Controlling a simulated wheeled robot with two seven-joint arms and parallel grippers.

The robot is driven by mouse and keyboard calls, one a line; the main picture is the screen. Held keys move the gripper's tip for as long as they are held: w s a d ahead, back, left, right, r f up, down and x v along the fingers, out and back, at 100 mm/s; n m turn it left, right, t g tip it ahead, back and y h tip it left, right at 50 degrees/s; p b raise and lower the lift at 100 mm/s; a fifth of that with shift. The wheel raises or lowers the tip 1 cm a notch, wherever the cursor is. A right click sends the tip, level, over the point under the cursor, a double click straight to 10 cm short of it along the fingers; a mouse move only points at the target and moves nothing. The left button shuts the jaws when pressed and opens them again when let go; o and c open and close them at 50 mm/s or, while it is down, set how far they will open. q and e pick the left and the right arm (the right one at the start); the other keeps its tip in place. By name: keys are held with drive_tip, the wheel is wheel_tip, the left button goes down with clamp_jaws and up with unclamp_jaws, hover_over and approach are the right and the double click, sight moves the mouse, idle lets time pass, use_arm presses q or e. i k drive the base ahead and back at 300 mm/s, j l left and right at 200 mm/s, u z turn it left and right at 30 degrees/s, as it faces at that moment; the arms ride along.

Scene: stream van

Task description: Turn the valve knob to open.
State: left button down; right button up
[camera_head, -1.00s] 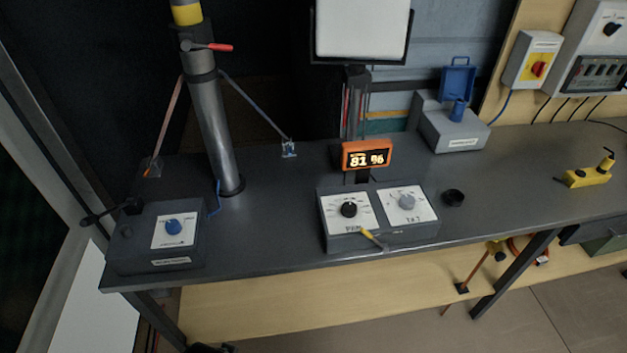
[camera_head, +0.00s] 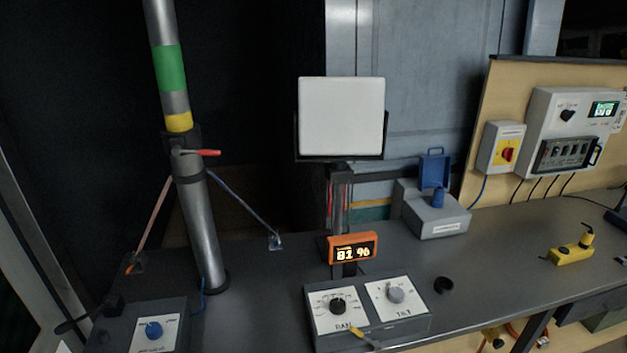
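A blue knob (camera_head: 153,330) sits on a white plate on top of a grey box (camera_head: 118,328) at the bottom left of the head view. It looks like the valve knob, but the plate's lettering is too small to read. The front of the box is cut off by the lower picture edge. A metal mast (camera_head: 200,235) with a green and a yellow band stands behind the box, with a red-handled lever (camera_head: 200,152) on its collar. Neither of my grippers is in view.
A box with PAN and TILT knobs (camera_head: 368,318) stands at the front middle, below an orange display (camera_head: 353,248) reading 81 %.

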sight(154, 330)
drive_tip(key=u, duration=1.35)
